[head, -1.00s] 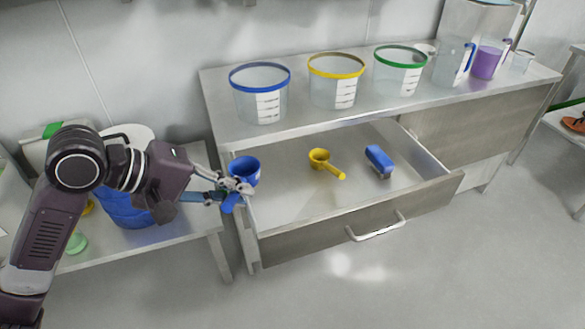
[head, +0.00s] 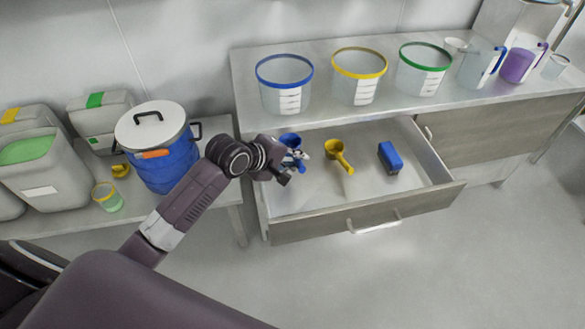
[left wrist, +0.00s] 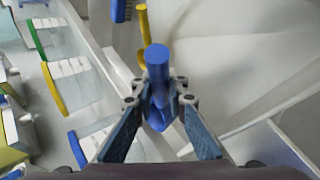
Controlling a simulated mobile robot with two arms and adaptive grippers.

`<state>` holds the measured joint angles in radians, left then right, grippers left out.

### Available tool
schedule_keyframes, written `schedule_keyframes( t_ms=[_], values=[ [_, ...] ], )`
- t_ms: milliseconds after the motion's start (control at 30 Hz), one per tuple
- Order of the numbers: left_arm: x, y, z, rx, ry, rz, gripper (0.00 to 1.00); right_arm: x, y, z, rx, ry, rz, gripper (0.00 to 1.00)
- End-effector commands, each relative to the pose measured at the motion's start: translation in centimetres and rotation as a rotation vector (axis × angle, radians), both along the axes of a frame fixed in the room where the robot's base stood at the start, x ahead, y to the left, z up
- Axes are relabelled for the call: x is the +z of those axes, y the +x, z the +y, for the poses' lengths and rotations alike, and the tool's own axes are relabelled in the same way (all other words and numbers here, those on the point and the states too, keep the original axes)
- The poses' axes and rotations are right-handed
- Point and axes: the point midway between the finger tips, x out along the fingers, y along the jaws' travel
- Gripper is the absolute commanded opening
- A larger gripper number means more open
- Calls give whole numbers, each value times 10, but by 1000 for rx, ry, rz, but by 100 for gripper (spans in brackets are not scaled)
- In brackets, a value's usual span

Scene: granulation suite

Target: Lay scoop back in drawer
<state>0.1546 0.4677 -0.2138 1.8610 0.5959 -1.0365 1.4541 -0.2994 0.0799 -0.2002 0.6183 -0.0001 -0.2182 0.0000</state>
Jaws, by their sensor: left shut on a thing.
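My left gripper (head: 294,160) is at the left end of the open drawer (head: 345,222). It is shut on the blue scoop (head: 290,138), whose handle (left wrist: 157,62) rises between the fingers in the left wrist view. The scoop's cup is partly hidden by the fingers. I cannot tell whether the scoop touches the drawer floor. A yellow scoop (head: 338,153) lies in the middle of the drawer, apart from the gripper. My right gripper is not in view.
A blue brush (head: 390,157) lies to the right in the drawer. Blue-rimmed (head: 284,88), yellow-rimmed (head: 358,80) and green-rimmed (head: 423,70) tubs stand on the counter above. A blue drum (head: 165,160) stands on the left table. Drawer floor between the scoops and brush is bare.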

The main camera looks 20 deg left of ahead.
Motion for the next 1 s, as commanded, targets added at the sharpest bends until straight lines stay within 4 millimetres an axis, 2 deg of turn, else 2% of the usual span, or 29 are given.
schedule_keyframes(
  t_ms=[33, 100, 300, 467, 733, 833, 1000],
  values=[
    [-17, -1, 0, 1, 0, 5, 0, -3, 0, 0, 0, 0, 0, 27],
    [-36, -1, 0, 0, 0, 4, 0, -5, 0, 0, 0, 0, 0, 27],
    [-75, 0, 0, -1, 0, 1, 0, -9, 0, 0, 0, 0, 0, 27],
    [-85, 2, 1, 1, 0, -2, 0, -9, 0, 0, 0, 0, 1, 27],
    [-84, 35, 24, 2, 2, -3, 0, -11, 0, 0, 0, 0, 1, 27],
    [-95, 33, 23, 0, 0, 1, 0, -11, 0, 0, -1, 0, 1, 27],
    [-96, 34, 23, 0, 0, -2, 0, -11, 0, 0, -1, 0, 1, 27]
  ],
)
